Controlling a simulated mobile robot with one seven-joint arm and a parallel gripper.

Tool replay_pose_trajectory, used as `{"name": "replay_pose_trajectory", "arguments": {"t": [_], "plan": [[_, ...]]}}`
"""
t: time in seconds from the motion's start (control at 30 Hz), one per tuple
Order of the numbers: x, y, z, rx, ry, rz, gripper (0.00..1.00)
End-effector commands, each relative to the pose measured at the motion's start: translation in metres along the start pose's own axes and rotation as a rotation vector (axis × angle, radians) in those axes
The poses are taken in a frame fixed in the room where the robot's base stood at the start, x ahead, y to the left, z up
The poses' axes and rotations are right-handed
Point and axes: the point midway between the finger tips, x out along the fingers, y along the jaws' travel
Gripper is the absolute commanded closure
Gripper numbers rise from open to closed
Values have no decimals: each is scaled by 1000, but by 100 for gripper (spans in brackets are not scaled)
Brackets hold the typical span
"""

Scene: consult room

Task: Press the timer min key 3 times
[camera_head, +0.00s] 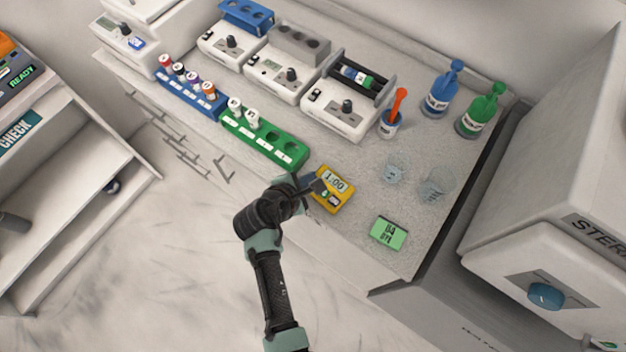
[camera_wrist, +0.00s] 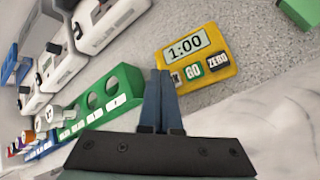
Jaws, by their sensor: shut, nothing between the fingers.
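The yellow timer (camera_head: 341,199) lies on the counter near its front edge, and its display reads 1:00. In the head view my gripper (camera_head: 314,187) is at the timer's left side.
A green rack (camera_head: 290,154) stands just left of the timer, with a blue rack (camera_head: 205,104) beyond it. A green block with dark print (camera_head: 390,233) lies to the right. Two clear glass vessels, one here (camera_head: 393,170), stand behind. White devices line the back.

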Motion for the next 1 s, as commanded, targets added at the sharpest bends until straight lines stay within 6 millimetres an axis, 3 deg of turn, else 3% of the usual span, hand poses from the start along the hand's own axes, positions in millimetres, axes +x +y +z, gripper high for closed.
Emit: {"name": "replay_pose_trajectory", "arguments": {"t": [1.0], "plan": [[7,-5,-5,0,0,0,100]]}}
